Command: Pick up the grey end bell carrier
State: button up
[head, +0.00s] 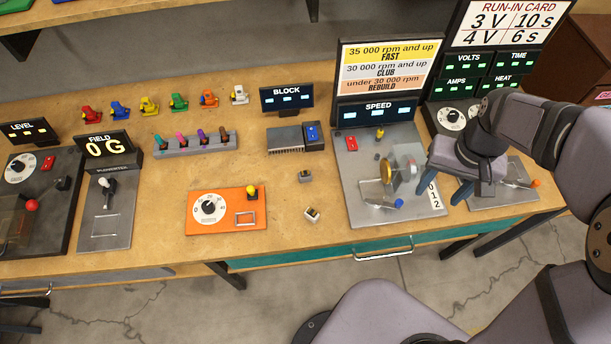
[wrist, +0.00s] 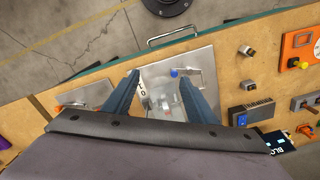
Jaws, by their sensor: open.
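Two small greyish blocks stand apart on the bare wood between the orange panel and the speed station. The back one (head: 305,176) looks grey with a dark part; the front one (head: 312,214) looks paler with dark and yellowish parts. I cannot tell which is the grey end bell carrier. In the wrist view the front block (wrist: 247,51) and the back block (wrist: 250,84) lie to the right of my fingers. My gripper (head: 447,184) is open and empty, above the right side of the speed plate, well right of both blocks. Its two blue fingers also show in the wrist view (wrist: 158,72).
The grey speed plate (head: 360,208) carries a yellow wheel and upright clear parts. The orange dial panel (head: 200,224) lies left of the blocks. A grey finned block (head: 288,139), a rack of coloured pieces (head: 190,147) and several coloured carriers stand behind. The wood around the blocks is clear.

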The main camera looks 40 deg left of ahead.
jog(key=w+a+f+n+b, duration=0.1)
jog(key=a+f+n+b, duration=0.15)
jog(key=a, duration=0.55)
jog(key=a+f+n+b, duration=0.15)
jog(key=a+f, duration=0.25)
jog(key=a, duration=0.4)
jog(key=n+b, duration=0.2)
jog(key=b, duration=0.1)
send_over(305, 174)
notch_tip(305, 174, down, 5)
jog(key=shift+d+r, duration=0.1)
jog(key=shift+d, duration=0.05)
jog(key=shift+f, duration=0.65)
jog(key=shift+f+p, duration=1.65)
jog(key=shift+f, duration=1.3)
jog(key=c, duration=1.1)
